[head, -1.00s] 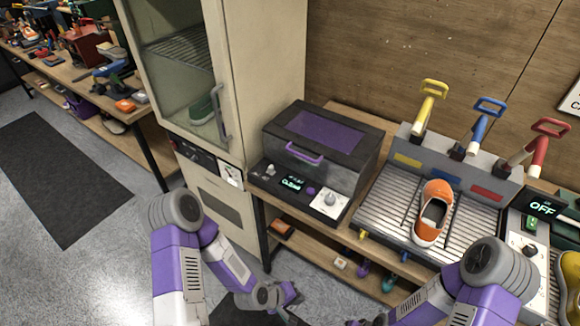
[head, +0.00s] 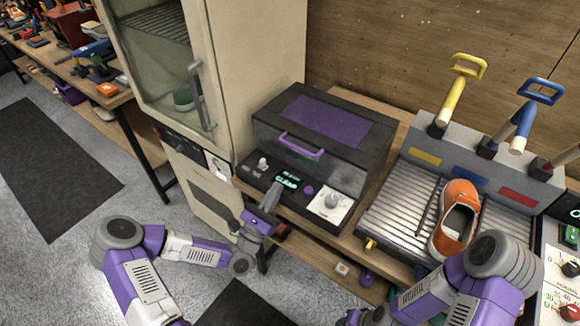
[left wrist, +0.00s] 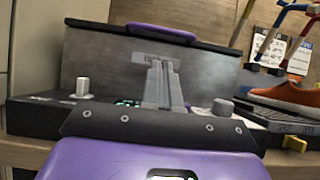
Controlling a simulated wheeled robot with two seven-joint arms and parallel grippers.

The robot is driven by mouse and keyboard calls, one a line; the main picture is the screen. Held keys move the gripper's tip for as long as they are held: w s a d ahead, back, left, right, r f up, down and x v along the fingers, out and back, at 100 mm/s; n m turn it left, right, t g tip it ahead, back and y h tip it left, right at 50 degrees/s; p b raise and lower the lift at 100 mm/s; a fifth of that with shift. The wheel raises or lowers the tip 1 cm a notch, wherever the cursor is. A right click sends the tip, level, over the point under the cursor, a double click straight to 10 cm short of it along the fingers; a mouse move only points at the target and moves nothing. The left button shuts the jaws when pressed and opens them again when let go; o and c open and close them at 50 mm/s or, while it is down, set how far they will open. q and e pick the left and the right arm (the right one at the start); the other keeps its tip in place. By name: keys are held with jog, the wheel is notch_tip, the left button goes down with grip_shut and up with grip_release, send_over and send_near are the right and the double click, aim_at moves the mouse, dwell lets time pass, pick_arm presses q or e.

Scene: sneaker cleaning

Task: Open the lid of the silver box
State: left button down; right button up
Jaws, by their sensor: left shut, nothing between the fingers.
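The silver box (head: 318,143) stands on the wooden bench right of the tall cabinet. Its dark lid with a purple top panel is down, and a purple handle (head: 301,146) sits at the lid's front edge. A control panel with a lit display and knobs is at its front. My left gripper (head: 273,193) is shut and empty, in front of that panel and below the handle. In the left wrist view the shut fingers (left wrist: 160,72) point at the box's front face (left wrist: 105,70), with the handle (left wrist: 161,33) above them.
The cabinet (head: 262,60) with a glass door stands close at the left. To the right, a ribbed metal rack (head: 390,215) holds an orange sneaker (head: 458,215), below yellow and blue levers (head: 536,95). Small items lie on the lower shelf. Open floor is at the left.

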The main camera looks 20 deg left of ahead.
pick_arm(q)
jog(key=x, duration=0.9)
jog(key=shift+w+r, duration=0.15)
jog(key=shift+r, duration=0.1)
pick_arm(e)
jog(key=shift+s, duration=0.1)
pick_arm(q)
jog(key=shift+d+r, duration=0.1)
